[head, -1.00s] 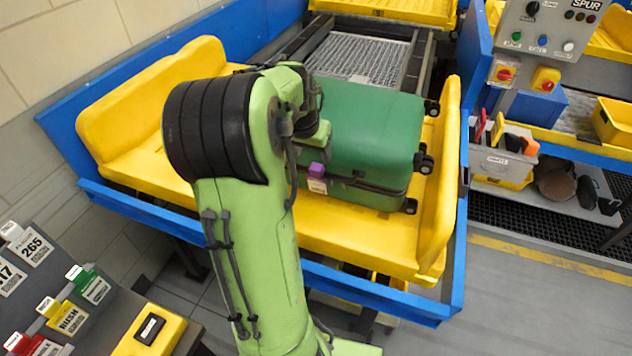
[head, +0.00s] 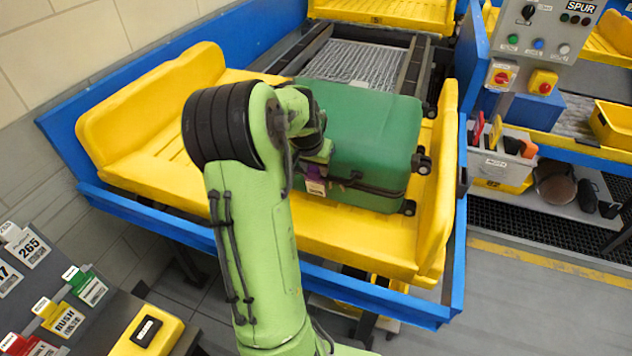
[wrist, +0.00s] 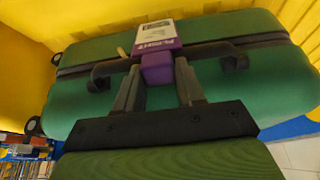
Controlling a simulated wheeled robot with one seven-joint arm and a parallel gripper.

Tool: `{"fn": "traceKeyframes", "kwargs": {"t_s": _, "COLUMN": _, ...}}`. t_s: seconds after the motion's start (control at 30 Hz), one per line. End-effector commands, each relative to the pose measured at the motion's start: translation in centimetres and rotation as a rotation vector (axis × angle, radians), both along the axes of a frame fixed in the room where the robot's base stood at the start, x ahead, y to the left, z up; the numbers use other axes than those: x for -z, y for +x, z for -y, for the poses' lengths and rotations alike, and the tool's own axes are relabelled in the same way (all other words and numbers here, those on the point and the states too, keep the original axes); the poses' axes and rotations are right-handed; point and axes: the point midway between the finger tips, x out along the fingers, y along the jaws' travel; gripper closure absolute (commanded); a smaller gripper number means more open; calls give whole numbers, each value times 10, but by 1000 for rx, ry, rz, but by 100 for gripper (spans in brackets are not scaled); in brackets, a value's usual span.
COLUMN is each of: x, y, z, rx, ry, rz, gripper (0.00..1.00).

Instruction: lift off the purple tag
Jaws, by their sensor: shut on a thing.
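The purple tag (wrist: 158,68) sits at the handle of the green suitcase (wrist: 220,95), with a white printed label on it in the wrist view. In the head view, the tag's white part (head: 315,187) shows just below my gripper, and its purple part is mostly hidden. The green suitcase (head: 372,130) lies on its side in the yellow tray (head: 270,215). My gripper (wrist: 160,78) is shut on the purple tag, with one finger on each side of it. The tag is still against the black handle (wrist: 105,70); whether it is looped on cannot be told.
A blue rail (head: 300,270) runs along the tray's front. A control box (head: 540,50) with buttons stands at the right. A tag rack (head: 60,300) and a yellow device (head: 148,328) are at the lower left. The tray's left half is empty.

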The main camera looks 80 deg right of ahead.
Motion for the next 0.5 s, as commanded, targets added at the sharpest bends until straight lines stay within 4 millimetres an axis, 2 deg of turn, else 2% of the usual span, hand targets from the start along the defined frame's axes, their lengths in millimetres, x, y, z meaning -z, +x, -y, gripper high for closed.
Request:
{"fn": "traceKeyframes", "kwargs": {"t_s": 0.03, "x": 0, "y": 0, "z": 0, "rx": 0, "ry": -1, "rz": 0, "gripper": 90}}
{"fn": "traceKeyframes", "kwargs": {"t_s": 0.1, "x": 0, "y": 0, "z": 0, "rx": 0, "ry": -1, "rz": 0, "gripper": 100}}
{"fn": "traceKeyframes", "kwargs": {"t_s": 0.37, "x": -2, "y": 0, "z": 0, "rx": 0, "ry": -1, "rz": 0, "gripper": 100}}
{"fn": "traceKeyframes", "kwargs": {"t_s": 0.5, "x": -22, "y": 0, "z": 1, "rx": -1, "ry": -5, "rz": 1, "gripper": 100}}
